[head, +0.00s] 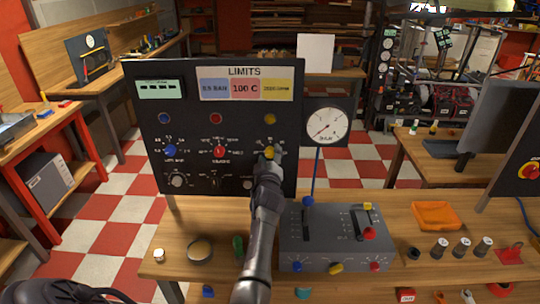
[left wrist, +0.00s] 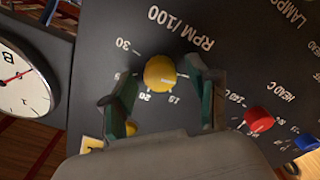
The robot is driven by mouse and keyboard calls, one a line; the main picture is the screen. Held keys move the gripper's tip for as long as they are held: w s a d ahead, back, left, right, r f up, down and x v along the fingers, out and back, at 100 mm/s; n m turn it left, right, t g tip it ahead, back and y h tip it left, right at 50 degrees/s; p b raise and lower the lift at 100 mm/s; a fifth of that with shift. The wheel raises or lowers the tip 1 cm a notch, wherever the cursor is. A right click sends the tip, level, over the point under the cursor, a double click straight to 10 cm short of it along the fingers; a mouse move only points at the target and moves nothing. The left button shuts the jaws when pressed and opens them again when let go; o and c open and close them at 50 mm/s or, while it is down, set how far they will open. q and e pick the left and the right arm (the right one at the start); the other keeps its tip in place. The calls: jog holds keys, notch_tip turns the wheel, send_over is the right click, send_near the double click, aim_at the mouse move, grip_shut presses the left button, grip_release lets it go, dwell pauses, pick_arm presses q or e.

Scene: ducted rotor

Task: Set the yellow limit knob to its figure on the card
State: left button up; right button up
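The yellow limit knob (head: 269,153) is at the right of the upright black LIMITS panel (head: 150,110). In the left wrist view the knob (left wrist: 160,72) sits on a dial marked RPM/100, with figures such as 30, 20 and 15 around it. My left gripper (head: 268,160) is at the knob. Its two fingers (left wrist: 162,78) stand on either side of the knob, open, with a gap visible on each side. The knob's pointer setting is not clear. The yellow card (head: 277,89) is under LIMITS; its figure is too small to read surely. My right gripper is not visible.
A blue knob (head: 169,151) and a red knob (head: 219,151) are left of the yellow one. A round gauge (head: 326,126) stands close at the panel's right. A grey control box (head: 325,255) is on the bench in front, right of my left arm.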

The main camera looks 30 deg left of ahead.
pick_arm(q)
jog(key=c, duration=1.1)
grip_shut()
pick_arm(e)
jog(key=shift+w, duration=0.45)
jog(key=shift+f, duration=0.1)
